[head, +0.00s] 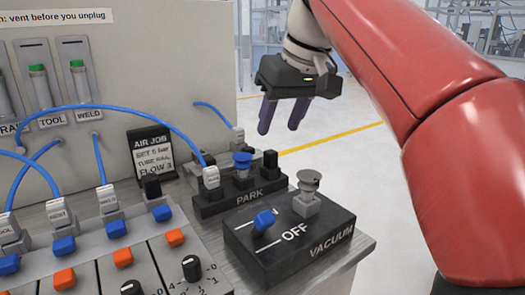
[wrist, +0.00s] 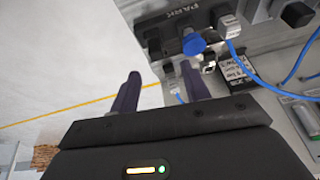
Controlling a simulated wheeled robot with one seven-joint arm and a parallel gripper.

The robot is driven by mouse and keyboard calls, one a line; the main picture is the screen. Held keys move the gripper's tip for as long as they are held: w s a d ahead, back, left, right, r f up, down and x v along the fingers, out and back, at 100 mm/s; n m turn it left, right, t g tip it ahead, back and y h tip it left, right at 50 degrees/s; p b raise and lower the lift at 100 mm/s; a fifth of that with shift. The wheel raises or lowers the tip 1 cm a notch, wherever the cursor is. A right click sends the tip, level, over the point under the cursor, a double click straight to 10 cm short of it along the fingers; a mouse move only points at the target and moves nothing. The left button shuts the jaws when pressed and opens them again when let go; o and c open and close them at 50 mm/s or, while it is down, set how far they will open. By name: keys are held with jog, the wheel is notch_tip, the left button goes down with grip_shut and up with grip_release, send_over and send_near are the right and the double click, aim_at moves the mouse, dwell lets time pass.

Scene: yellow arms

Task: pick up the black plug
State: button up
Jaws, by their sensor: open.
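A black plug (head: 270,161) stands upright at the right end of the black PARK block (head: 242,197), beside a blue-topped fitting (head: 242,164). Another black block-shaped piece (head: 151,187) stands left of the PARK block, so I cannot be sure which one is named. My gripper (head: 280,128) is open and empty, its two purple fingers pointing down above and slightly beyond the right end of the PARK block. In the wrist view my gripper (wrist: 158,85) shows its fingers spread apart, with the PARK block (wrist: 178,18) ahead. The fingers partly hide the fittings there.
A white plug (head: 211,177) with a blue hose stands on the PARK block. The VACUUM box (head: 293,235) with a blue switch and grey knob is in front. The AIR JOB sign (head: 152,153) is at left. Blue hoses arch over the bench. Right of the bench is open floor.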

aim_at(272, 152)
jog(key=shift+n, duration=0.5)
jog(key=x, duration=0.3)
jog(key=b+x, duration=0.1)
jog(key=x, duration=0.3)
jog(key=shift+w+d+f, duration=0.15)
jog(key=shift+w+f, duration=0.1)
jog(key=shift+w, duration=0.05)
grip_shut()
jog(key=shift+r, duration=0.15)
